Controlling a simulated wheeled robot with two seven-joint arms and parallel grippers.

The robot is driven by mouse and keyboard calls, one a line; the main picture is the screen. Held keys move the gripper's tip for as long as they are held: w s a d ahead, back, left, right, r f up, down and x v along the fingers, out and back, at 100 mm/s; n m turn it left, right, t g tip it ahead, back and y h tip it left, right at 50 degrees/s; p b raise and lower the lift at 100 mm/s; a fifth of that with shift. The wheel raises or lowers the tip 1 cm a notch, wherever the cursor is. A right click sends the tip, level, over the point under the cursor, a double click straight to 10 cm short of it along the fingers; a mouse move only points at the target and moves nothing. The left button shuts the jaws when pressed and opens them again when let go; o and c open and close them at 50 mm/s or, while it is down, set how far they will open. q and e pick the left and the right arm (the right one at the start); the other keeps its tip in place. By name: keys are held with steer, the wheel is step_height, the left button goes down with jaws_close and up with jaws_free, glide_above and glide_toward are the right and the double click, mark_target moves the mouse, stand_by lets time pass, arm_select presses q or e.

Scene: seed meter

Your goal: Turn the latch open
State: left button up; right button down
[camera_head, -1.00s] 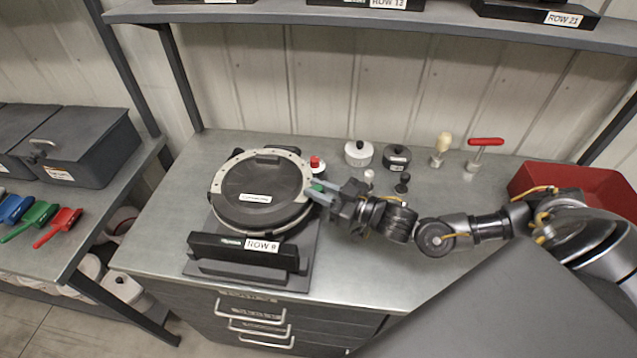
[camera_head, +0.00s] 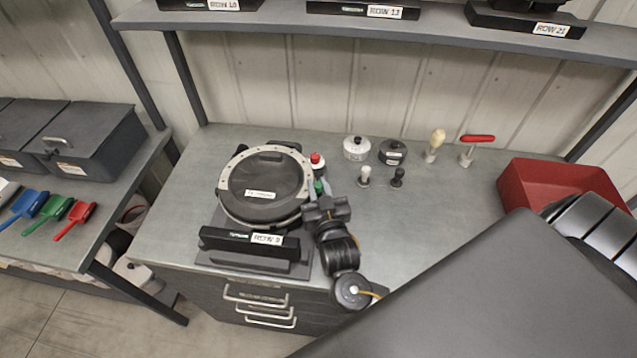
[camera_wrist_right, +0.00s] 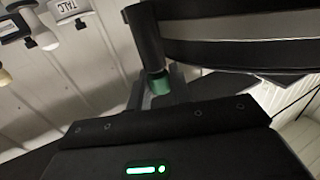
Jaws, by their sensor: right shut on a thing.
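The seed meter (camera_head: 262,190) is a round black housing with a pale ring, on a black base labelled ROW 9 on the bench. The latch is at its right side; its green part (camera_head: 318,187) shows there, and in the right wrist view a green band (camera_wrist_right: 159,82) sits below a dark cylindrical piece beside the housing. My right gripper (camera_head: 322,194) is at the meter's right edge, shut on the latch, its fingers on either side of the green part. The fingertips are partly hidden. My left gripper is not in view.
White (camera_head: 356,148) and black (camera_head: 393,152) pots, small knobs and a red-handled tool (camera_head: 476,145) stand behind right. A red bin (camera_head: 545,185) is at the right.

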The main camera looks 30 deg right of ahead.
steer(key=shift+m+g+h, duration=0.3)
steer(key=shift+m+h, duration=0.2)
steer(key=shift+h, duration=0.2)
steer(key=shift+r, duration=0.1)
steer(key=c, duration=1.3)
jaws_free()
steer(key=shift+a, duration=0.1)
steer(key=shift+s+a+f, duration=0.15)
steer(key=shift+s+f, duration=0.05)
steer(key=shift+s, duration=0.2)
steer(key=b+v, duration=0.3)
steer(key=v, duration=0.7)
steer(key=shift+r, duration=0.2)
steer(key=shift+o, duration=0.2)
steer(key=shift+w, duration=0.1)
